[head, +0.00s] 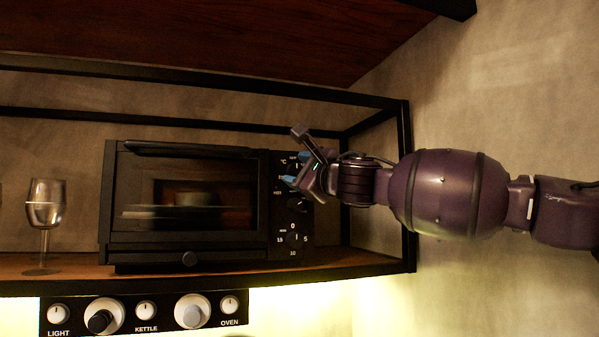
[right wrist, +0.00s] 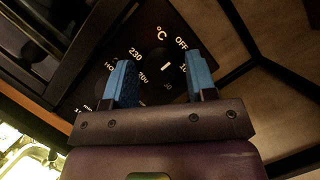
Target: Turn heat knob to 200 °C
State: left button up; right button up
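The black toaster oven (head: 190,240) stands on the shelf, its door shut. Its control panel runs down the right side. The °C dial is at the panel's top; in the right wrist view its printed marks, with °C, OFF and 230, show on the dark panel (right wrist: 160,50). My right gripper (head: 296,172) is in front of this dial and covers much of it in the head view. Its two blue fingers (right wrist: 158,78) are apart, on either side of the dial's dark middle. My left gripper is not in view.
A lower dial (head: 293,239) marked 0 and 5 is on the same panel. A wine glass (head: 45,212) stands left of the oven. The black shelf frame (head: 407,190) has a post close to my right arm. Below is a strip of knobs (head: 146,310).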

jog(key=c, duration=0.7)
jog(key=shift+f+m, duration=0.1)
jog(key=shift+m, duration=0.2)
